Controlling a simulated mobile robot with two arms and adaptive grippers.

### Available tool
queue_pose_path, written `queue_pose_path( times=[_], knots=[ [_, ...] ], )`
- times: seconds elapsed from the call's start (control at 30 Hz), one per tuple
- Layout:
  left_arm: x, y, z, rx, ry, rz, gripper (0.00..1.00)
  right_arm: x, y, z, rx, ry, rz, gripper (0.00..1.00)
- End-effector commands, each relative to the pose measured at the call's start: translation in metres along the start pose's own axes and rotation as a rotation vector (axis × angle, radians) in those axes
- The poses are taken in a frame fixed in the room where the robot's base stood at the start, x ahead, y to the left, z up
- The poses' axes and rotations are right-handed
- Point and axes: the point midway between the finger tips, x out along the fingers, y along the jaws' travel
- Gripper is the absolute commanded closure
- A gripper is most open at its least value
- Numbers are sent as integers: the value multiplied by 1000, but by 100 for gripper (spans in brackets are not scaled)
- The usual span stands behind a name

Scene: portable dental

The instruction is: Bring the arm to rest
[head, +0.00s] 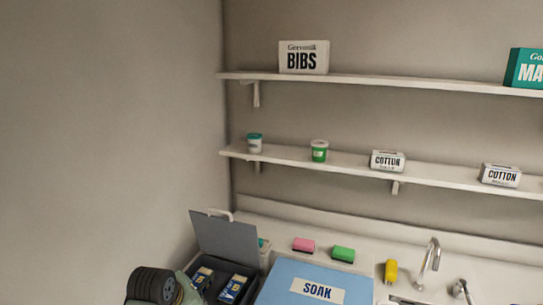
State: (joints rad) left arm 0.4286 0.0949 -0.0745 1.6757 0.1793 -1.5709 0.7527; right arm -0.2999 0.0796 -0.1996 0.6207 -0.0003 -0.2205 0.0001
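Neither of my grippers shows in the head view, so I cannot see whether they are open or hold anything. The counter (378,262) runs along the back wall at the bottom right. On it, an open dark case (226,236) with its lid raised holds small blue and yellow boxes (232,290). A light blue box labelled SOAK (283,275) is to the right of the case.
A pink block (303,245), a green block (343,254) and a yellow item (391,271) stand near the faucet (431,260). The upper shelf (400,83) holds a BIBS box (304,57); the lower shelf (350,167) holds tubs and COTTON boxes.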

Motion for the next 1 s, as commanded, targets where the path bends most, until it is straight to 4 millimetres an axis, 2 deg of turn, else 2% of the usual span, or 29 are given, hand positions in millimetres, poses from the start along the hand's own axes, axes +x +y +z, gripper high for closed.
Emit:
queue_pose_path(
  times=[0.03, 0.2, 0.3, 0.4, 0.6, 0.97, 1.0],
  knots=[
    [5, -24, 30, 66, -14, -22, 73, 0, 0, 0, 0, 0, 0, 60],
    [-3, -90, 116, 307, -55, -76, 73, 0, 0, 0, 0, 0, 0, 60],
    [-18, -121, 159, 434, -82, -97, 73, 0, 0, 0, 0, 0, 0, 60],
    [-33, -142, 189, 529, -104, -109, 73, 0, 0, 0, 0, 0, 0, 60],
    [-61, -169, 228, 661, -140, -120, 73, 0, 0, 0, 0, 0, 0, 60],
    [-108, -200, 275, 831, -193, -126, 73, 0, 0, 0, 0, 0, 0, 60],
    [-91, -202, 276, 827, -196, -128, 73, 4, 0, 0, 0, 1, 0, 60]
  ],
)
